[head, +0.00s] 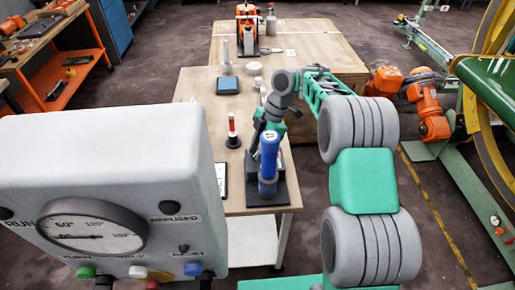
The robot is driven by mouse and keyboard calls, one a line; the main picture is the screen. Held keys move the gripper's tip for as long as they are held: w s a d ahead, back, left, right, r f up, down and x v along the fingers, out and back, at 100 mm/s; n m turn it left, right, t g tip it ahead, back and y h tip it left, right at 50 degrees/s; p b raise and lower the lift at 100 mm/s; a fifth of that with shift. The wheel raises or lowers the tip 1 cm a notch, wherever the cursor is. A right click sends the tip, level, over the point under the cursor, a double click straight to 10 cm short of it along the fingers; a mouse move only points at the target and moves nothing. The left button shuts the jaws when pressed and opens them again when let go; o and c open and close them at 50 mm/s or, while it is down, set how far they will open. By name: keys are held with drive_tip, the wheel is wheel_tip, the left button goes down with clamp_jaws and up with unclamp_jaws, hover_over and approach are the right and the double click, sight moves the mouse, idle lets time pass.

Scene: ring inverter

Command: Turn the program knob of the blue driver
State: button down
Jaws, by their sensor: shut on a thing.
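The blue driver (268,160) stands upright in a dark stand near the front right corner of the wooden table, in the head view. My green and grey arm reaches in from the right. My gripper (268,124) is at the top of the driver, shut on its upper end, where the program knob appears to be. The knob itself is hidden by the gripper and too small to make out.
A grey control box with a dial (90,235) fills the front left. On the wooden table (200,84) stand a red and white post (232,130) and a blue box (227,85). An orange machine (247,28) is on the rear table.

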drive_tip(key=shift+w+n, duration=0.1)
drive_tip(key=shift+n, duration=0.5)
drive_tip(key=c, duration=1.1)
unclamp_jaws()
drive_tip(key=shift+o, duration=0.2)
drive_tip(key=shift+r, duration=0.1)
drive_tip(key=p+v, duration=0.4)
drive_tip(key=v, duration=0.3)
drive_tip(key=shift+w+r+p, duration=0.15)
drive_tip(key=shift+r+p, duration=0.15)
drive_tip(key=shift+d+r, duration=0.1)
